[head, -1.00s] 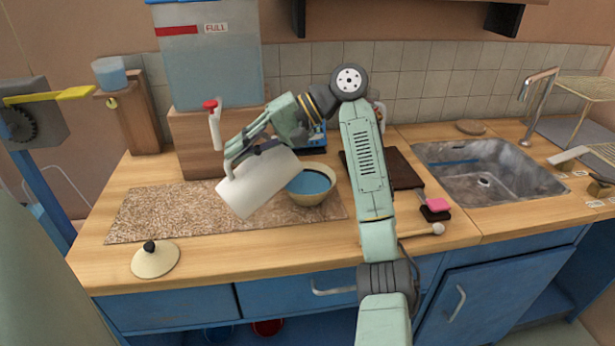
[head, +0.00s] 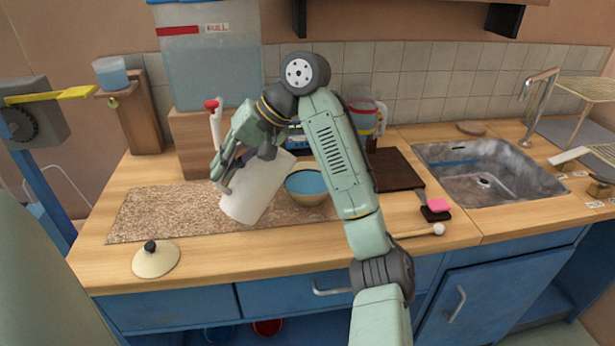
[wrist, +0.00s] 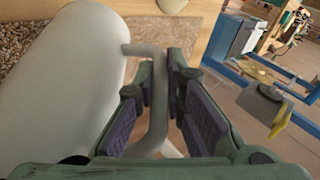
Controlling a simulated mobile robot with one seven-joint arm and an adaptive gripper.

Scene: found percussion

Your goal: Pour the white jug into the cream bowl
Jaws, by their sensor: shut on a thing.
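The white jug (head: 256,192) is held tilted over the speckled mat, its upper end leaning right toward the bowl. My gripper (head: 224,172) is at the jug's left side. In the wrist view my gripper (wrist: 162,75) is shut on the jug's handle (wrist: 158,105), with the jug's pale body (wrist: 70,75) to the left. The cream bowl (head: 313,202) stands upright just right of the jug and holds blue contents. The jug partly overlaps the bowl's left side in the head view. I cannot see inside the jug or any stream.
A cream lid with a black knob (head: 155,260) lies front left of the speckled mat (head: 150,212). A water tank (head: 210,70) on a wooden block with a red-handled tap stands behind. A dark board (head: 396,170), a mallet (head: 437,230) and the sink (head: 485,180) are to the right.

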